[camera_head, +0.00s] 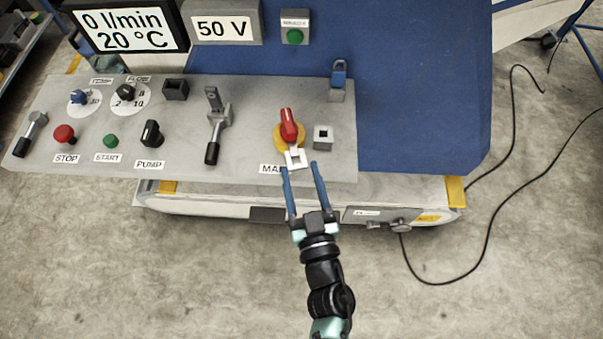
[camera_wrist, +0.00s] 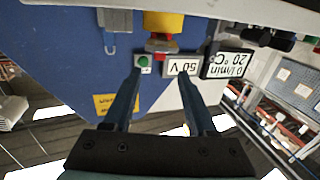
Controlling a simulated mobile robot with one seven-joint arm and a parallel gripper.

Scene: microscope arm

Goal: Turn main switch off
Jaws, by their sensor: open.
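The main switch (camera_head: 289,128) is a red knob on a yellow disc, with a white hasp-like plate (camera_head: 295,158) at its near side. The knob handle points away from me, tilted slightly left. The label below it is partly hidden by my gripper. My gripper (camera_head: 299,167) is open and empty, its two blue fingers at the near edge of the panel, just short of the knob. In the wrist view, my gripper (camera_wrist: 160,75) points at a red and yellow part (camera_wrist: 163,28), which looks like the switch; contact cannot be told.
A blue padlock (camera_head: 339,75) hangs on a grey block behind right. A small grey socket block (camera_head: 323,137) sits right of the switch. A lever (camera_head: 215,125), pump knob (camera_head: 151,133) and red stop button (camera_head: 64,134) lie left. The floor in front is clear.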

